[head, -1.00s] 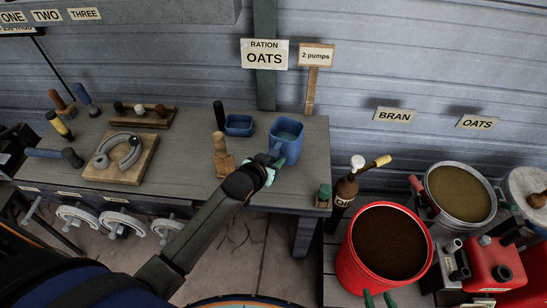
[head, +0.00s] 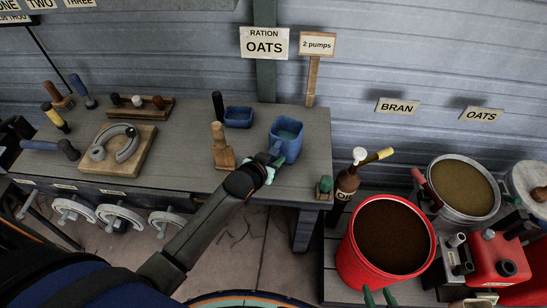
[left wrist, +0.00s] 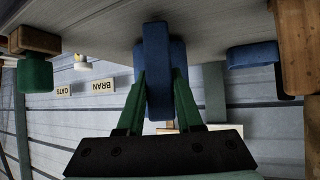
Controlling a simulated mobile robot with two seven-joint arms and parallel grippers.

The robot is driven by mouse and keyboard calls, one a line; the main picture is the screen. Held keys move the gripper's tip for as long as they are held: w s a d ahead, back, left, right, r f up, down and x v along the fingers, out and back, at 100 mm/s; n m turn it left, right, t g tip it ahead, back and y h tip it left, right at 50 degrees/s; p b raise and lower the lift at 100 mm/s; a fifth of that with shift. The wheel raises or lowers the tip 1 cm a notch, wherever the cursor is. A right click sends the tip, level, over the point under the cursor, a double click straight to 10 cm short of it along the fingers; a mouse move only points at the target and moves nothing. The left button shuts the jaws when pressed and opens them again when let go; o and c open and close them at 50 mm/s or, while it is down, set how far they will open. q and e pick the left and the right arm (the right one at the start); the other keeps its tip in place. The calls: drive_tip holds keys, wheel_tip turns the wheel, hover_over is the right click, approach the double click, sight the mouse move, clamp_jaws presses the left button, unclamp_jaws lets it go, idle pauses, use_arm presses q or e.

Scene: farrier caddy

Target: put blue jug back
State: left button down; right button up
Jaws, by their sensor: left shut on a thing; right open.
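The blue jug (head: 286,142) is upright at the right end of the grey workbench (head: 190,175), with some pale blue showing inside its open top. My left gripper (head: 268,165) is at the jug's near left side, shut on its handle. In the left wrist view, which is upside down, the green fingers (left wrist: 158,105) close on the blue jug (left wrist: 155,60) from both sides. The jug appears to rest on the bench top; its base is partly hidden. My right gripper (head: 378,297) shows only as green fingertips at the bottom edge, open, in front of the red bucket.
A small blue tray (head: 239,117) and a wooden-handled brush (head: 222,147) stand left of the jug. A green-topped block (head: 325,187) sits at the bench's front right corner. The red bucket (head: 390,237), brown bottle (head: 346,184) and metal bucket (head: 461,187) stand to the right.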

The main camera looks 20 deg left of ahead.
use_arm(q)
drive_tip(key=shift+f, duration=0.3)
drive_tip(key=c, duration=0.6)
unclamp_jaws()
drive_tip(key=shift+o, duration=0.6)
drive_tip(key=shift+f, duration=0.2)
drive_tip(key=shift+s+r, duration=0.1)
drive_tip(key=p+v, duration=0.1)
drive_tip(key=v, duration=1.1)
drive_tip(key=shift+s, duration=0.2)
drive_tip(key=shift+r, duration=0.1)
